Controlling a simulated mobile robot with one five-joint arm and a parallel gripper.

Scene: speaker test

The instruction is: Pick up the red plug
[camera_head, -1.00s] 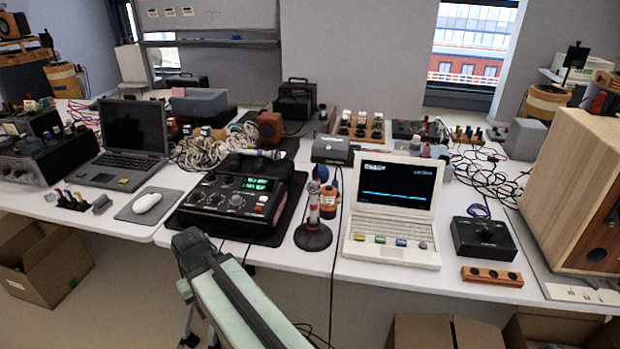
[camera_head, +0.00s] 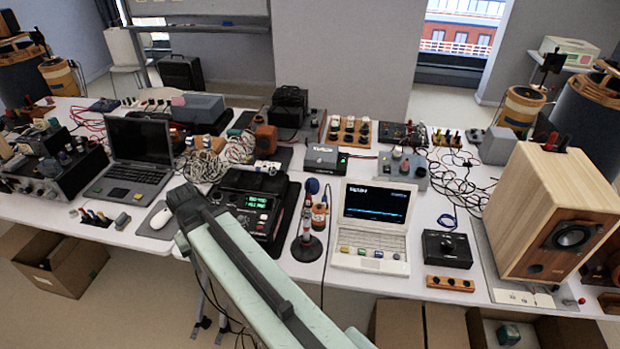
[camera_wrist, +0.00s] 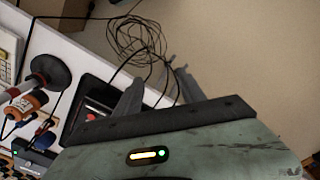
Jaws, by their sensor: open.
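Small red plug-like pieces show in the camera_head view. One red piece (camera_head: 565,143) stands beside a dark one on top of the wooden speaker (camera_head: 545,200). Another small red piece (camera_head: 581,301) lies near the table's front right edge. I cannot tell which is the red plug. My gripper (camera_wrist: 158,98) shows in the wrist view, with its two grey fingers apart and nothing between them. It is over the table edge and floor, with a coiled black cable beyond. No red plug can be made out near it. The gripper itself is not clear in the camera_head view.
The white table (camera_head: 150,243) is crowded. A black meter (camera_head: 262,205), a microphone on a stand (camera_head: 306,245), a white laptop (camera_head: 372,228), a black box (camera_head: 447,248) and an orange socket strip (camera_head: 450,284) stand near its front. Open boxes (camera_head: 60,262) are on the floor.

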